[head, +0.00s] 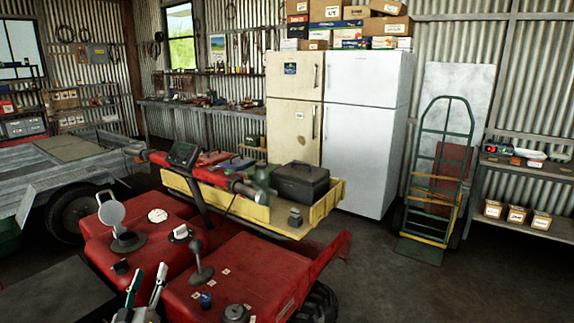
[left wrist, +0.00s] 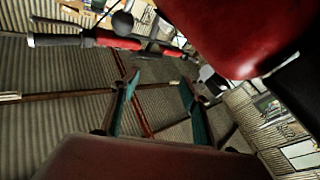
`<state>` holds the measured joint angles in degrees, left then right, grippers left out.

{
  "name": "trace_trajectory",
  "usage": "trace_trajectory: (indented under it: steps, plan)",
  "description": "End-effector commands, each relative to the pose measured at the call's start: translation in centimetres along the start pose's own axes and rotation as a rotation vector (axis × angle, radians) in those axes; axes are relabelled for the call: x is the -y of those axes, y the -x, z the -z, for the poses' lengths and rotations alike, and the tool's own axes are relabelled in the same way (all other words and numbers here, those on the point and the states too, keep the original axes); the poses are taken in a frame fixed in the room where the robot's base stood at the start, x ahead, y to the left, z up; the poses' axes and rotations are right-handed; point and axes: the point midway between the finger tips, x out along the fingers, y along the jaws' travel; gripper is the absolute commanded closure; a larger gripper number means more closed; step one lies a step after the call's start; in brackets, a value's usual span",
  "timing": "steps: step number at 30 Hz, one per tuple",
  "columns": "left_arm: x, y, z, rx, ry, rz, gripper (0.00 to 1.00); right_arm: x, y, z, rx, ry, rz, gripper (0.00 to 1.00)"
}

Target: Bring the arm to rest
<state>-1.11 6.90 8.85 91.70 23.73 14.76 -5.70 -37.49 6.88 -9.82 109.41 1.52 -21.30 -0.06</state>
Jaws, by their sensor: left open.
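My left gripper (head: 149,272) shows at the lower left of the head view, in front of the red quad bike (head: 240,280). Its two fingers point up and stand apart, with nothing between them. In the left wrist view the gripper (left wrist: 159,82) also shows open and empty, its teal finger pads spread. A red rounded surface (left wrist: 225,35) hangs close by at the top of that view. My right gripper is in neither view.
The quad's handlebar (head: 190,165) and yellow rack (head: 225,198) with a dark toolbox (head: 301,182) stand beyond. A trailer (head: 60,170) is at left. Fridges (head: 365,130) and a green hand truck (head: 437,180) stand behind. Floor at the right is clear.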

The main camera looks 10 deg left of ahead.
Motion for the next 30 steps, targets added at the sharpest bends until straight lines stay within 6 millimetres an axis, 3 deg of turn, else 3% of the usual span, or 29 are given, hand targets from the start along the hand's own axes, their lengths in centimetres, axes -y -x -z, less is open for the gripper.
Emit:
trace_trajectory:
  steps: [1, 3, 9, 15, 18, 21, 24, 30]
  plan:
    - [-0.9, 2.4, -2.7, 0.076, -0.044, -0.027, 0.54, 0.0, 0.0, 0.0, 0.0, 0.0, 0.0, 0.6]
    - [-2.2, 5.5, -6.0, 0.176, -0.104, -0.065, 0.54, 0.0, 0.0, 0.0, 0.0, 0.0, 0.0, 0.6]
    - [-5.0, 15.3, -13.8, 0.434, -0.259, -0.164, 0.54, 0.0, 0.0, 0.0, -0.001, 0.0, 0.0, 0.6]
    - [-7.0, 26.9, -19.4, 0.684, -0.403, -0.261, 0.54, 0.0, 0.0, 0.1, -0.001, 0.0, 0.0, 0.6]
    - [-7.6, 32.1, -21.0, 0.787, -0.464, -0.301, 0.54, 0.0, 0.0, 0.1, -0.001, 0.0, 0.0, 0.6]
    - [-8.0, 35.9, -21.8, 0.858, -0.507, -0.331, 0.54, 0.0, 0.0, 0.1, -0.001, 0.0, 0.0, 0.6]
    - [-8.2, 38.1, -22.2, 0.899, -0.533, -0.347, 0.54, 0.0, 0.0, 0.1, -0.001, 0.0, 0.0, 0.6]
    - [-8.3, 39.0, -22.3, 0.917, -0.544, -0.354, 0.54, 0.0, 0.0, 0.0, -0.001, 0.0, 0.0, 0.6]
